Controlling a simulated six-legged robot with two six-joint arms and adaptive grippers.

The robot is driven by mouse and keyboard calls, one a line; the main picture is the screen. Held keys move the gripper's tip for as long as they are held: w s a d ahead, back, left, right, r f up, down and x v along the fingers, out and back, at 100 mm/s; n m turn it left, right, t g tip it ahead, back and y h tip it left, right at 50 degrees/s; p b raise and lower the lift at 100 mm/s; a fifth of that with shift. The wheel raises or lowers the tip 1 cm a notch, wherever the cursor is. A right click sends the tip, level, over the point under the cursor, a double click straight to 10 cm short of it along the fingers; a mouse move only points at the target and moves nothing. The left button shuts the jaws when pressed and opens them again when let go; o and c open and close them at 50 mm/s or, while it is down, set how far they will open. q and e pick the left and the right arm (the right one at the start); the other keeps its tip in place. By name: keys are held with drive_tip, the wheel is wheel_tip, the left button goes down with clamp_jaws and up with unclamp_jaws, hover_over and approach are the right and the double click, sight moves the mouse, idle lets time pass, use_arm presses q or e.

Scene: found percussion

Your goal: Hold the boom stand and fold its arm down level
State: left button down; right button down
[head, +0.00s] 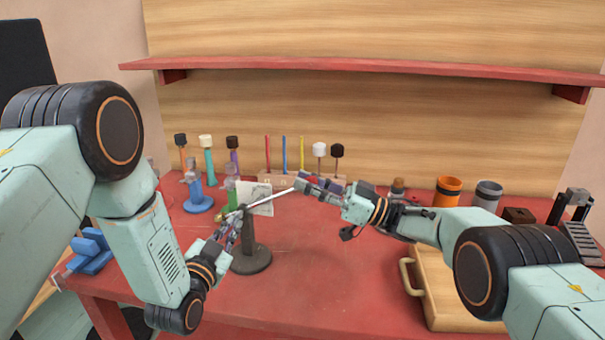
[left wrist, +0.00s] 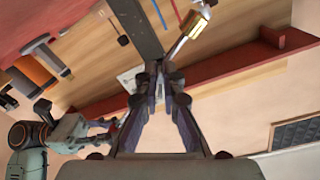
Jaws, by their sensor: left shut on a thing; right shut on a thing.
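The boom stand has a dark round base (head: 252,260) and an upright dark post on the red table. Its thin pale boom arm (head: 272,198) slopes up to the right from the post top in the head view. My left gripper (head: 236,220) is shut on the post near its top; the dark post also shows between the fingers in the left wrist view (left wrist: 138,28). My right gripper (head: 302,184) is shut on the boom arm's outer end, which its fingers partly hide. A brass-coloured piece (left wrist: 195,28) shows beside the post in the left wrist view.
Several mallets stand behind, with a blue stand (head: 198,203) to the left. A white card (head: 259,199) is close behind the post. A wooden tray (head: 445,290) with a handle lies at right, near orange (head: 447,191) and grey cups (head: 487,195). The front middle table is clear.

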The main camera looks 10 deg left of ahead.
drive_tip(key=shift+d+f, duration=0.15)
drive_tip(key=shift+f, duration=0.1)
drive_tip(key=c, duration=1.2)
unclamp_jaws()
drive_tip(key=v, duration=1.2)
drive_tip(key=shift+s+f, duration=0.1)
drive_tip(key=shift+f, duration=0.1)
drive_tip(key=shift+c, duration=0.3)
